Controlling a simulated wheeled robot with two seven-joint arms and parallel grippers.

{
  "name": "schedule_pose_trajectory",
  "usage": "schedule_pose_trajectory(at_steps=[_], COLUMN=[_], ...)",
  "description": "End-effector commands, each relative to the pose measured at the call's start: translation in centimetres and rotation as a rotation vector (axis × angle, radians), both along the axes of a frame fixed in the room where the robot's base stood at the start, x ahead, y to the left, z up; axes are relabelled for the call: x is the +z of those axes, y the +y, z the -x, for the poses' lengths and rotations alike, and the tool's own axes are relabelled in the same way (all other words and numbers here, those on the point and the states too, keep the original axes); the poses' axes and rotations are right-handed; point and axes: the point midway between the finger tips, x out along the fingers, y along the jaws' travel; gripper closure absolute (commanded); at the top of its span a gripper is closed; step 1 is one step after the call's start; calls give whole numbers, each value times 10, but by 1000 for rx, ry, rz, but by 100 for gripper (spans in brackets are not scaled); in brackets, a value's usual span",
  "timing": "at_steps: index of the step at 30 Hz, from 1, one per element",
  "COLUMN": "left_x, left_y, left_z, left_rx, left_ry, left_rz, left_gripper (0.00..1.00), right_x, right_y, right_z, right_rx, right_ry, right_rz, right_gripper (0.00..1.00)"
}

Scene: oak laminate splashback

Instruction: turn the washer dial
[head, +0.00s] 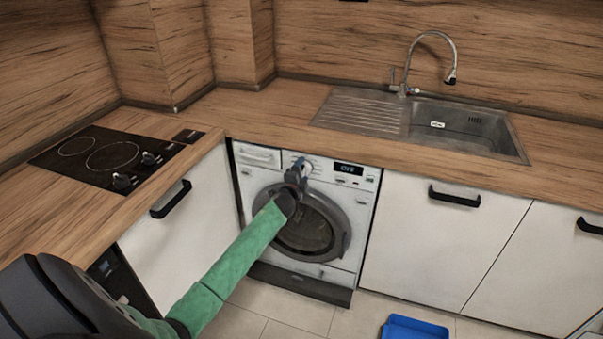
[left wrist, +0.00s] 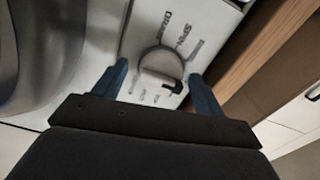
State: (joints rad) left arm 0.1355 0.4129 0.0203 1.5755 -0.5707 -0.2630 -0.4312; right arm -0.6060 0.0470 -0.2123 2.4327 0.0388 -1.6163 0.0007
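The white washer (head: 262,180) with its dark round door stands under the counter in the head view. My left gripper (head: 302,163) is at its control panel and covers the dial there. In the left wrist view the round dial (left wrist: 161,66) shows with printed labels around it. The two blue fingers of my left gripper (left wrist: 158,88) are open, one on each side of the dial, with gaps visible between them and it. I cannot tell how deep the fingers reach. My right gripper is not in view.
The washer display (head: 348,169) is right of my gripper. The wooden counter edge (left wrist: 240,60) runs close to the right finger in the wrist view. A hob (head: 105,158) and a sink (head: 465,125) are set in the counter. A blue tray (head: 415,328) lies on the floor.

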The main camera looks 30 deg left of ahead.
Motion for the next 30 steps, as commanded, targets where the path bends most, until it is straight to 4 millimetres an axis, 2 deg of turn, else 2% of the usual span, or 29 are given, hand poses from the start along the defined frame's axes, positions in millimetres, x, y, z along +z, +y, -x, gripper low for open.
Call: schedule_pose_trajectory(at_steps=[11,24,30], left_x=[-1,-2,-1], left_y=[-1,-15,-18], left_z=[6,60,74], left_rx=[0,0,0], left_ry=[0,1,0], left_rz=[0,0,0], left_gripper=[29,29,29], right_x=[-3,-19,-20], right_y=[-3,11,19], right_z=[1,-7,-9], right_rx=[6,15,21], right_ry=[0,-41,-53], right_rz=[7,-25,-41], right_gripper=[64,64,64])
